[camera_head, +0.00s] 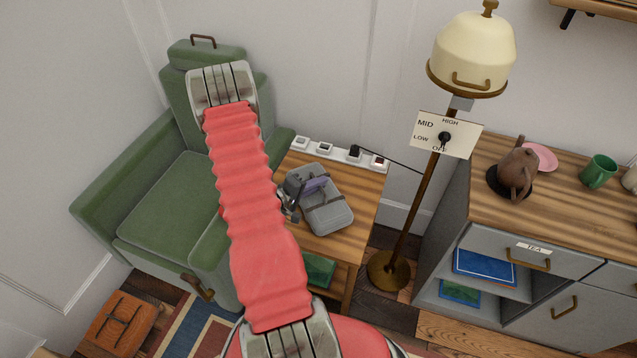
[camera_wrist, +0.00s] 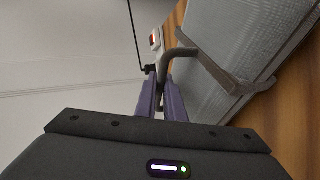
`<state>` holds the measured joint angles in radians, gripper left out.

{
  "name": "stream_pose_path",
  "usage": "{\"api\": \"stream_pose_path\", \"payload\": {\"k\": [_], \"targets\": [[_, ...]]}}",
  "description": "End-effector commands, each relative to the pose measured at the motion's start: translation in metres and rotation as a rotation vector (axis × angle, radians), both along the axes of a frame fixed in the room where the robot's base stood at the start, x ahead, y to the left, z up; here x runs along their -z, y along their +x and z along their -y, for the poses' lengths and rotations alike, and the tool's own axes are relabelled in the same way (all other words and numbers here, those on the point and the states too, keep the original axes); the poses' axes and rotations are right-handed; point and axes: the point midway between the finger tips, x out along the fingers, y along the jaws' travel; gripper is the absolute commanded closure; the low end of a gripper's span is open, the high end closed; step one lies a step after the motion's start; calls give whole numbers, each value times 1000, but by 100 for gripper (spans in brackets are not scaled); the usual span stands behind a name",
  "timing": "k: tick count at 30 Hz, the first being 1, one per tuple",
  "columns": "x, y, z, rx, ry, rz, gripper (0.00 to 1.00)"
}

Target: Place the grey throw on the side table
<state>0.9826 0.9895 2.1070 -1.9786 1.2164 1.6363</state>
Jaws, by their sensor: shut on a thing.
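The grey throw (camera_head: 330,216) is a folded bundle with straps and a handle, over the top of the wooden side table (camera_head: 362,188). It appears to rest on the tabletop; a small gap beneath it cannot be ruled out. In the wrist view, the throw (camera_wrist: 245,40) fills the upper right, with wood beside it. My gripper (camera_head: 308,188) is at the throw's upper left side. In the wrist view, the purple fingers of my gripper (camera_wrist: 169,90) are shut on the throw's grey handle. My red arm hides the table's left part.
A green armchair (camera_head: 165,205) stands left of the table. A power strip (camera_head: 338,152) runs along the table's back edge. A floor lamp (camera_head: 408,215) and a grey cabinet (camera_head: 520,210) with a teapot (camera_head: 517,170) stand to the right. A green item (camera_head: 318,268) lies on the table's lower shelf.

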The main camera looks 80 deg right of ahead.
Motion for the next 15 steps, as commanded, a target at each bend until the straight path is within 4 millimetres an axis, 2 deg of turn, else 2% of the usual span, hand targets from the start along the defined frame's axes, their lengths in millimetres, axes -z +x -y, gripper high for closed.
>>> {"api": "stream_pose_path", "payload": {"k": [8, 9, 15], "targets": [[1, 0, 0, 0, -1, -1, 100], [1, 0, 0, 1, 0, 0, 88], [1, 0, 0, 1, 0, 0, 74]]}}
